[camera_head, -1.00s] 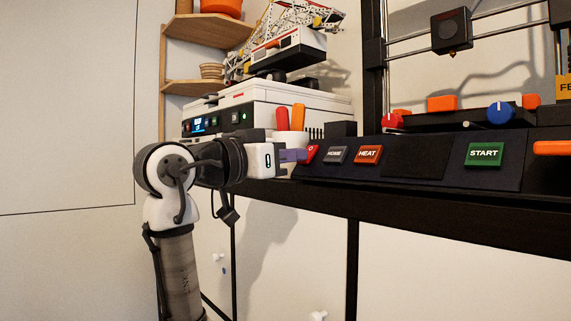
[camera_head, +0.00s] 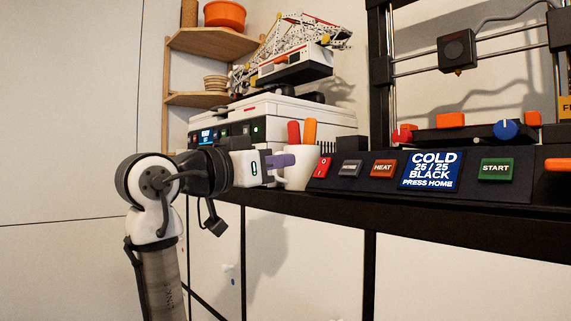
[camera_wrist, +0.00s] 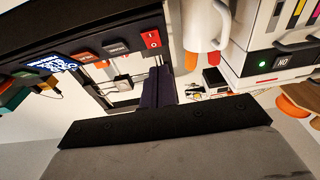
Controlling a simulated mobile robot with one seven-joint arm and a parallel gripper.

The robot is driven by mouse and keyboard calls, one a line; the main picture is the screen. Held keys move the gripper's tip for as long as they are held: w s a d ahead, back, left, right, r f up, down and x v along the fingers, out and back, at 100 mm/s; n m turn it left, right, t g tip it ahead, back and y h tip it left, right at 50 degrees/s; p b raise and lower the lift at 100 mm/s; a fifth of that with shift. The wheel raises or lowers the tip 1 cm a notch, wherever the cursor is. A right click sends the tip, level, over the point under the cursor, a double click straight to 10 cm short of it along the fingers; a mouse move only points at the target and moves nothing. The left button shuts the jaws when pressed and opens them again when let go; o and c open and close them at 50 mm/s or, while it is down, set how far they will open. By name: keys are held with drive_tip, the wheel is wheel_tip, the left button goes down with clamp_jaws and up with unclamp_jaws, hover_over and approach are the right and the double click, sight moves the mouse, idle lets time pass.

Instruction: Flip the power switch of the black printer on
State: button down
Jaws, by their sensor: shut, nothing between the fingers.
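The black printer (camera_head: 525,187) stands on the right of the shelf. Its red power switch (camera_head: 320,167), marked O and I, is at the left end of the front panel. The switch also shows in the wrist view (camera_wrist: 151,40). The printer's display (camera_head: 431,169) is lit blue and reads COLD, 25 / 25, BLACK, PRESS HOME. My gripper (camera_head: 292,159) is shut and empty, its purple fingers left of the switch and apart from it, in front of the white mug. The fingers (camera_wrist: 158,86) point toward the panel's switch end in the wrist view.
A white mug (camera_head: 296,180) with red and orange handles in it stands close to my fingers. A white printer (camera_head: 285,115) with a crane model (camera_head: 296,58) on top is behind. HOME, HEAT (camera_head: 383,168) and START (camera_head: 495,169) buttons are on the panel. The shelf edge (camera_head: 450,220) runs below.

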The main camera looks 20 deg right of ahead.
drive_tip(key=f+b+v, duration=0.1)
drive_tip(key=b+v, duration=0.1)
drive_tip(key=v, duration=0.5)
drive_tip(key=shift+a+f, duration=0.3)
